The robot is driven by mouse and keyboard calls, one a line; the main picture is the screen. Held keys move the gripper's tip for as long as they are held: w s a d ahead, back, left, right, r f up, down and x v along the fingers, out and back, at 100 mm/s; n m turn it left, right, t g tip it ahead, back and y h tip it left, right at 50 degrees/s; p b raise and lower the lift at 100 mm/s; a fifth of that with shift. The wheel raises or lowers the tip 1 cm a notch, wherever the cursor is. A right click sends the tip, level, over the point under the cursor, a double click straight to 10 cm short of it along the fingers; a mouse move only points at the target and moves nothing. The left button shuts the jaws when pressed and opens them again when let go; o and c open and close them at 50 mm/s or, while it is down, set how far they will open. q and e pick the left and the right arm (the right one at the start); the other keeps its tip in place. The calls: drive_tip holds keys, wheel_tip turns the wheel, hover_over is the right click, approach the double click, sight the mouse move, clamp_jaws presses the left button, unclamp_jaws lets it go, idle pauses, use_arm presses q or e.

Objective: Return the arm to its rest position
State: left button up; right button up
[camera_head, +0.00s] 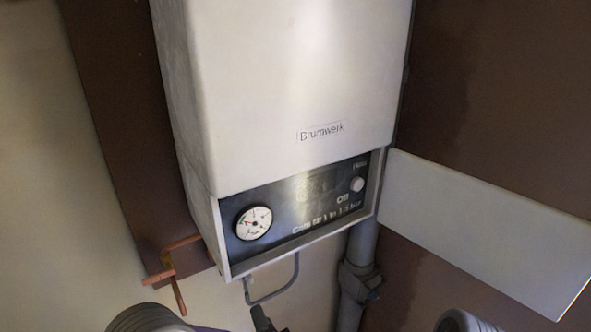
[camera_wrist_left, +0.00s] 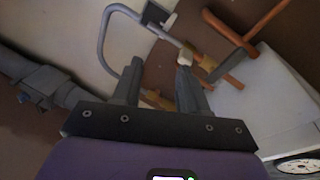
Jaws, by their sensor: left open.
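My left gripper (camera_wrist_left: 158,68) shows in the left wrist view, with its two dark grey fingers apart and nothing held between them. Beyond the fingertips are a grey bent hose (camera_wrist_left: 104,38) and copper-coloured pipe fittings; the distance to them is hard to judge. In the head view only a ribbed part of my left arm (camera_head: 150,320) shows at the bottom edge, and its fingers cannot be made out there. A similar ribbed part of my right arm (camera_head: 465,323) shows at the bottom right; its gripper is out of view.
A white wall boiler (camera_head: 290,70) hangs above, with a dark panel (camera_head: 310,192) and a round gauge (camera_head: 254,222). Below it are copper pipes (camera_head: 172,268), a grey hose (camera_head: 282,291) and a thick grey pipe (camera_head: 358,275). A white board (camera_head: 480,225) is at right.

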use_arm(q)
wheel_tip(320, 180, down, 25)
drive_tip(key=s+n+g+h+b, duration=0.1)
drive_tip(key=n+g+h+b, duration=0.3)
drive_tip(key=n+g+h, duration=0.15)
drive_tip(key=s+a+f+n+g+h+b, duration=0.1)
drive_tip(key=s+f+n+g+h+b, duration=0.3)
drive_tip(key=s+f, duration=1.2)
drive_tip(key=s+n+g+h, duration=0.1)
drive_tip(key=n+g, duration=0.1)
drive_tip(key=g, duration=0.2)
drive_tip(key=shift+a+n, duration=0.15)
drive_tip(key=shift+n, duration=0.2)
drive_tip(key=shift+w, duration=0.1)
drive_tip(key=shift+c, duration=0.2)
